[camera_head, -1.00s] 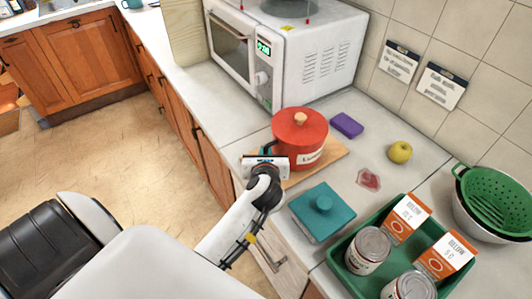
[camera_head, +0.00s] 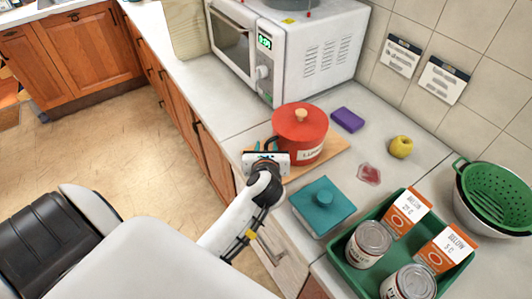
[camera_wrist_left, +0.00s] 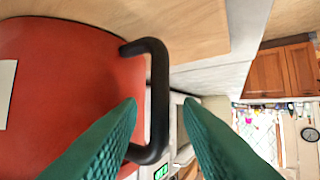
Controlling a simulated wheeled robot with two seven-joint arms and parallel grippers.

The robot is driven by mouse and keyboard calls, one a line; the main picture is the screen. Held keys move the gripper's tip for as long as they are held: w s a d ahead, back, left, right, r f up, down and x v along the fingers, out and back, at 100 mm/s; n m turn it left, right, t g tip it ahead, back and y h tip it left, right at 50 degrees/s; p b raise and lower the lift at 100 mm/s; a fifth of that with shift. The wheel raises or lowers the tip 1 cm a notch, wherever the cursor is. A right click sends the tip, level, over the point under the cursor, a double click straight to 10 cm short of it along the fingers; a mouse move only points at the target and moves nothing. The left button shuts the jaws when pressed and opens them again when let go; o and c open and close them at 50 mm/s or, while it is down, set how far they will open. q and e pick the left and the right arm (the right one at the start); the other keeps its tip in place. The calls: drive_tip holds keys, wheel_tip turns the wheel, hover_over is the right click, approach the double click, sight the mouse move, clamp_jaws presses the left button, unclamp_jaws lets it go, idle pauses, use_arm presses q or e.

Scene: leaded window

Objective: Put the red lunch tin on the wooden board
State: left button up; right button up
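The red lunch tin (camera_head: 299,134), a round pot shape with a lid, a light knob and a white label, stands upright on the wooden board (camera_head: 331,150). Its black side handle (camera_wrist_left: 158,95) shows large in the left wrist view, beside the tin's red wall (camera_wrist_left: 60,90). My left gripper (camera_head: 266,150) is at the tin's left side, by this handle. Its two teal fingers (camera_wrist_left: 160,103) are apart, and the handle appears between their tips. I cannot tell whether either finger touches it. My right gripper is not in view.
A teal lidded box (camera_head: 322,204) stands in front of the board. A green tray (camera_head: 352,281) with cans and orange-white cartons is at front right.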

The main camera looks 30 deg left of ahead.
use_arm(q)
drive_tip(key=b+v, duration=0.2)
drive_tip(key=v, duration=0.9)
drive_tip(key=shift+s, duration=0.25)
drive_tip(key=shift+d, duration=0.1)
